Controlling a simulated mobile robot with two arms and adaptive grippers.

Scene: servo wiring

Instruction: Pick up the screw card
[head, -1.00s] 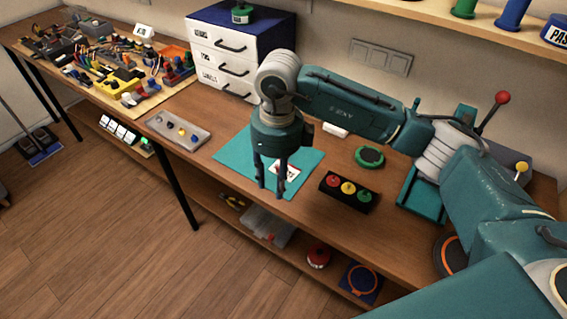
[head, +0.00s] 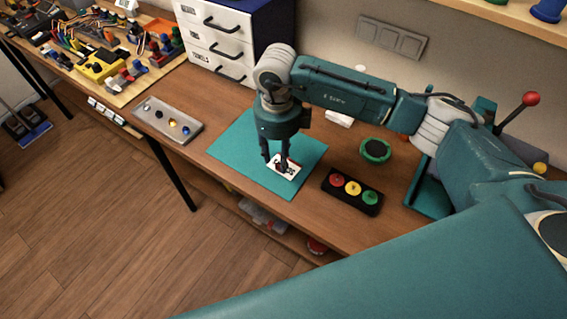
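The screw card is a small white card (head: 291,173) with dark and red marks. It lies on the teal mat (head: 234,152) on the workbench. My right gripper (head: 275,165) points down over the card, with its two fingers apart at the card's left part. The fingers hide part of the card, and I cannot tell whether the tips touch it. My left gripper is not in view.
A black box with red, yellow and green buttons (head: 352,192) stands right of the mat. A round green object (head: 375,150) lies behind it. A grey tray (head: 158,126) with small coloured parts lies to the left. White drawers (head: 216,44) stand behind.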

